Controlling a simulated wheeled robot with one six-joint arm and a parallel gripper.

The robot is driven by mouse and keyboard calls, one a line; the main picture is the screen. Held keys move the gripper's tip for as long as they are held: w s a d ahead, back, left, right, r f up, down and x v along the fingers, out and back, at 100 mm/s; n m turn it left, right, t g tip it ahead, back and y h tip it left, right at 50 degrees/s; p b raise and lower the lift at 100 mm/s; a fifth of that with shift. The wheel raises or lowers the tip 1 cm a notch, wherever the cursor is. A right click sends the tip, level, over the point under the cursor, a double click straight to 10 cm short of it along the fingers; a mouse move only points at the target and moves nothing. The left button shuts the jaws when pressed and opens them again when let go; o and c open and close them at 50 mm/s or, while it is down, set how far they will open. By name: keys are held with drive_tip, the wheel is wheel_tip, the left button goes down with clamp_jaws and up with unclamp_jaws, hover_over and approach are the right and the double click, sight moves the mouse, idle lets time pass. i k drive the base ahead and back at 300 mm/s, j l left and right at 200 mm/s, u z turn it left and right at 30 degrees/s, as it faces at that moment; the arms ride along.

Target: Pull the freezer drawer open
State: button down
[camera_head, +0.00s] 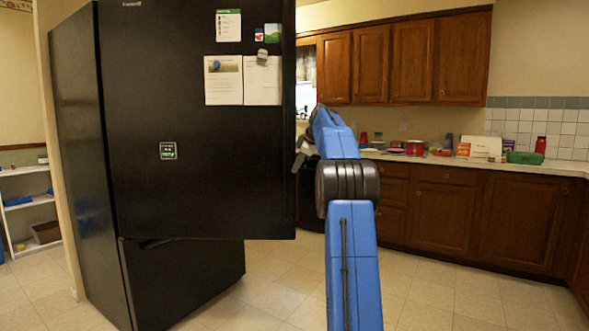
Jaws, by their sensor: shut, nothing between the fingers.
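The black fridge has its freezer drawer (190,280) at the bottom, below the large upper door (200,130). The drawer front looks flush with the fridge body, with a dark handle recess (156,243) at its top left. The upper door reaches well to the right of the drawer front and appears swung out. My gripper (299,162) is small and grey beside the right edge of the upper door, above and right of the drawer. It is shut and empty, apart from the drawer, and partly hidden by my blue arm.
Papers and magnets (243,80) are on the upper door. Wooden lower cabinets (445,215) and a cluttered counter (470,160) stand at the right. A white shelf (30,207) is at the far left. The tiled floor (280,295) before the drawer is clear.

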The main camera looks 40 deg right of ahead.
sight(164, 279)
drive_tip(key=i+l, duration=0.85)
drive_tip(key=i, duration=1.7)
